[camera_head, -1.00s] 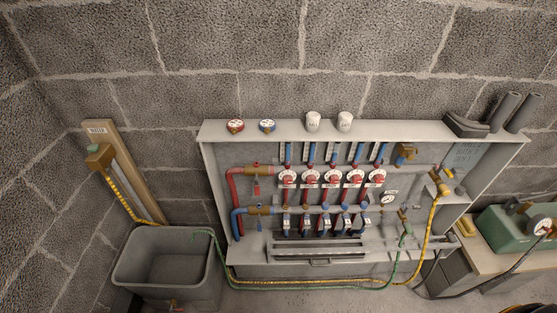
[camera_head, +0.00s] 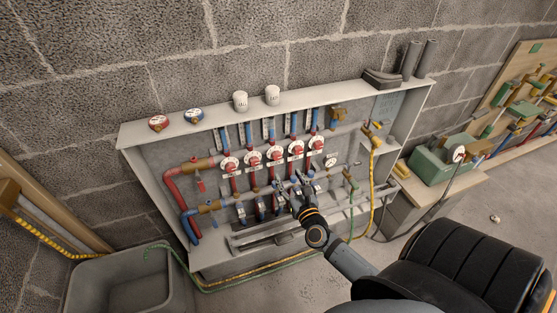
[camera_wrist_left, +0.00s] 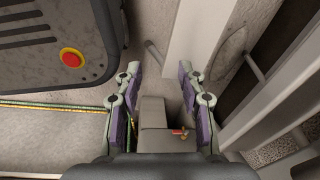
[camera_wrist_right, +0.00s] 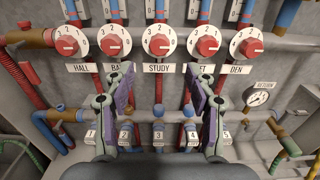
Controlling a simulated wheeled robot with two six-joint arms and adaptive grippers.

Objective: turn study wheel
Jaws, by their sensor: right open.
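The study wheel is a red knob on a white numbered dial (camera_wrist_right: 161,48), above the STUDY label (camera_wrist_right: 160,68) in the right wrist view. It is the middle of a row of similar wheels and also shows in the head view (camera_head: 274,154). My right gripper (camera_wrist_right: 161,72) is open and empty, its fingers spread either side of the STUDY label, below the wheel and apart from it. In the head view it is in front of the lower pipes (camera_head: 292,189). My left gripper (camera_wrist_left: 163,82) is open and empty in the left wrist view, away from the wheels.
The HALL (camera_wrist_right: 73,44) and DEN (camera_wrist_right: 248,46) wheels are at the ends of the row. My right fingers partly cover the labels between. A gauge (camera_wrist_right: 258,97) is at lower right.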

